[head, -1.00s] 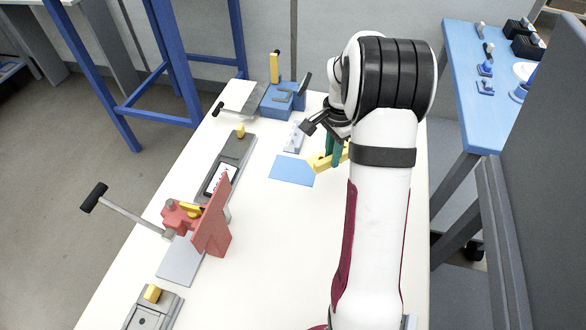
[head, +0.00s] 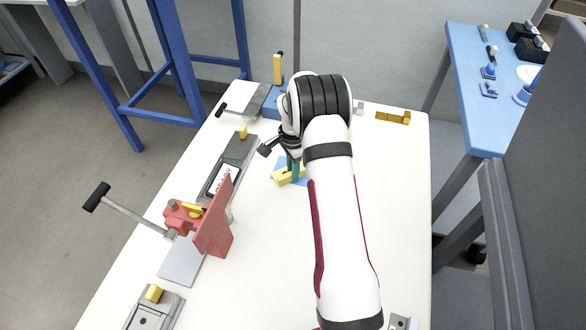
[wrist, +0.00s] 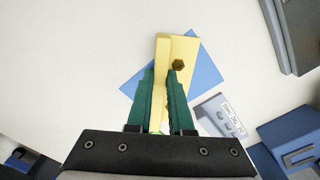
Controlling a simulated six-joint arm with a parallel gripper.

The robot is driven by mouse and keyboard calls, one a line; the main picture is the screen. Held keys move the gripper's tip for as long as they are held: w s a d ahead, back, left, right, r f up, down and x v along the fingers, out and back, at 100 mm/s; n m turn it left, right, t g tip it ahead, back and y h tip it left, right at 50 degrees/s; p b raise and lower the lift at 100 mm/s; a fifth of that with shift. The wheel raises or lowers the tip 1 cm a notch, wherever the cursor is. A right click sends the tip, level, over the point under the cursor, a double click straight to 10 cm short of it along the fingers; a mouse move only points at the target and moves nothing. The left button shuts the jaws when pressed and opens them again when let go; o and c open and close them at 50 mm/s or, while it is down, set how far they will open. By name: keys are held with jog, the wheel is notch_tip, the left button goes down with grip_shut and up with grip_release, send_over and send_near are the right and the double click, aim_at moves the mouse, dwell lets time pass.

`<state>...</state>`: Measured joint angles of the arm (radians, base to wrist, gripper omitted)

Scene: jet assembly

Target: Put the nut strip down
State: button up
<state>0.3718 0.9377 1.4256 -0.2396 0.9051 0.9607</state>
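The nut strip (wrist: 163,52) is a yellow bar with a side flange that has a dark hexagonal recess. My gripper (wrist: 162,80) is shut on it, with a green finger on each side. In the head view the nut strip (head: 284,179) is over the blue mat (head: 279,164), which my arm partly hides. The blue mat (wrist: 205,75) shows under and beside the strip in the wrist view. I cannot tell whether the strip touches the mat. The green fingers (head: 294,172) point down below my wrist.
A labelled grey fixture (head: 222,178) lies left of the mat. A red clamp fixture (head: 215,230) with a long handle stands at the front left. A blue fixture (wrist: 298,140) is behind. A yellow block (head: 393,117) lies at the back right.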

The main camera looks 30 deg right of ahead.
jog(key=o, duration=0.4)
jog(key=shift+o, duration=0.2)
notch_tip(320, 180, up, 12)
jog(key=r, duration=0.1)
jog(key=s+a+r+n, duration=0.5)
jog(key=s+a+r, duration=0.35)
jog(key=a, duration=0.25)
jog(key=s+a+n+y, duration=0.1)
jog(key=s+a+n, duration=0.2)
jog(key=s, duration=0.8)
jog(key=s+a+n, duration=0.4)
jog(key=s+a, duration=0.3)
jog(key=s, duration=0.5)
jog(key=shift+f+n+y, duration=0.3)
jog(key=shift+f+y, duration=0.05)
jog(key=shift+y, duration=0.05)
jog(key=shift+s, duration=0.1)
